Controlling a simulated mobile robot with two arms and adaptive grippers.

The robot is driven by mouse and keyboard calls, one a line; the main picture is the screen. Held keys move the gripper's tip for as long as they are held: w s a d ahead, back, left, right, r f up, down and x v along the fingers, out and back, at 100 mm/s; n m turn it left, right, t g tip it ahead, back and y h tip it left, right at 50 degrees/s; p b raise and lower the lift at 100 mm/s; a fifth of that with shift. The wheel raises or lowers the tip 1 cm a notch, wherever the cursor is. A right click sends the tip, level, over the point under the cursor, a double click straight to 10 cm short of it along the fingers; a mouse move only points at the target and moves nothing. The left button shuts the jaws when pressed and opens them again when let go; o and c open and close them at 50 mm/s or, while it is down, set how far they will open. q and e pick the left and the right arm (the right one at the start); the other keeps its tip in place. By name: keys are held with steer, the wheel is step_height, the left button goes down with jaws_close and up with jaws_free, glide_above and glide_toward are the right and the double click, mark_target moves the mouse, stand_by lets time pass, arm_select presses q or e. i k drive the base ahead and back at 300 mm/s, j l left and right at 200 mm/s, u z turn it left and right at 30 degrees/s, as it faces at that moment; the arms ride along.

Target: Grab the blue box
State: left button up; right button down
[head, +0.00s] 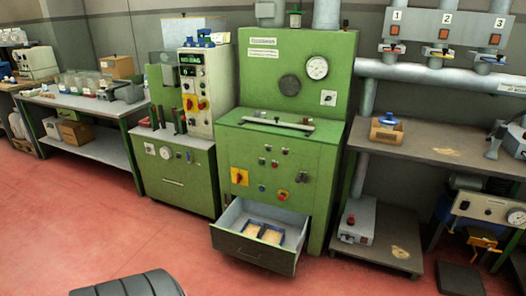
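Two small blue boxes lie side by side in an open grey drawer (226,222) at the bottom of the large green machine. The left blue box (250,229) and the right blue box (272,236) both hold light tan pieces, too small to make out singly. Neither of my grippers is in the head view, so nothing is seen touching the boxes.
The drawer juts from the green machine (285,160) over clear red floor (140,230). A cardboard box (386,134) with a blue item on top stands on the right shelf (450,146). A grey device (356,222) stands lower right. A workbench (90,103) is at left.

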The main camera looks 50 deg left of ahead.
mark_target(264, 231)
steer(key=u, duration=1.85)
steer(key=i+l+u, duration=0.1)
steer(key=i+l, duration=0.9)
